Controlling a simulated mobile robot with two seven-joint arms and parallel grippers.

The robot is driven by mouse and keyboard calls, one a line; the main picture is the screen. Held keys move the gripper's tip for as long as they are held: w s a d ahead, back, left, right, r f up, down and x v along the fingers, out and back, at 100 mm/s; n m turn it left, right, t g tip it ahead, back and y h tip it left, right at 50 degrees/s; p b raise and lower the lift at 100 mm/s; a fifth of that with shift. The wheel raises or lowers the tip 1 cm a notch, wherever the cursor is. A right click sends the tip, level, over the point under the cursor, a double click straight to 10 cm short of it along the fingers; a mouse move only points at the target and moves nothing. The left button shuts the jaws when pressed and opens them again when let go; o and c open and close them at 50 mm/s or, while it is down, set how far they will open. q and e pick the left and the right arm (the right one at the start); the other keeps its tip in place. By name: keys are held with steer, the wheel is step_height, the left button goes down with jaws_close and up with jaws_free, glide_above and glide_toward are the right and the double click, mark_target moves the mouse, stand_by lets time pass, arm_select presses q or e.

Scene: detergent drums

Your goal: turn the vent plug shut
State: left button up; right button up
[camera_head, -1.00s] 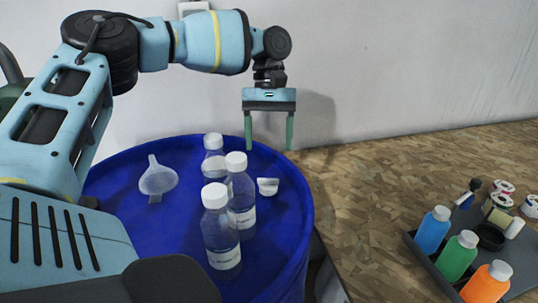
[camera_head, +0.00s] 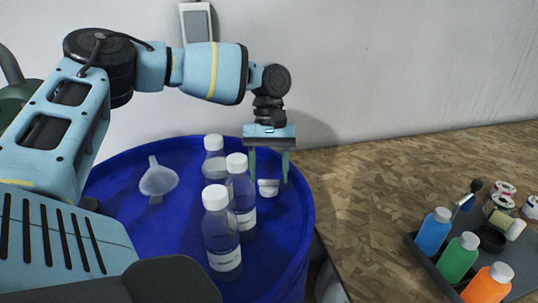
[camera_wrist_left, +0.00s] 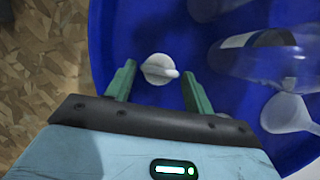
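The vent plug (camera_head: 268,188) is a small white cap with a raised grip on top, set in the lid of the blue drum (camera_head: 170,215). In the left wrist view the plug (camera_wrist_left: 158,69) lies between and just beyond the two green fingertips. My left gripper (camera_head: 269,180) points down over the plug, its fingers apart on either side of it. It also shows in the left wrist view (camera_wrist_left: 157,75), open, with a gap between each finger and the plug. My right gripper is not in view.
Several clear white-capped bottles (camera_head: 221,235) stand on the drum lid left of the plug, close to my gripper. A translucent funnel (camera_head: 157,180) lies further left. A wooden worktop (camera_head: 375,200) holds a dark tray (camera_head: 432,262) with coloured bottles.

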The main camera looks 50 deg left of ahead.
arm_select(q)
steer(key=c, duration=0.6)
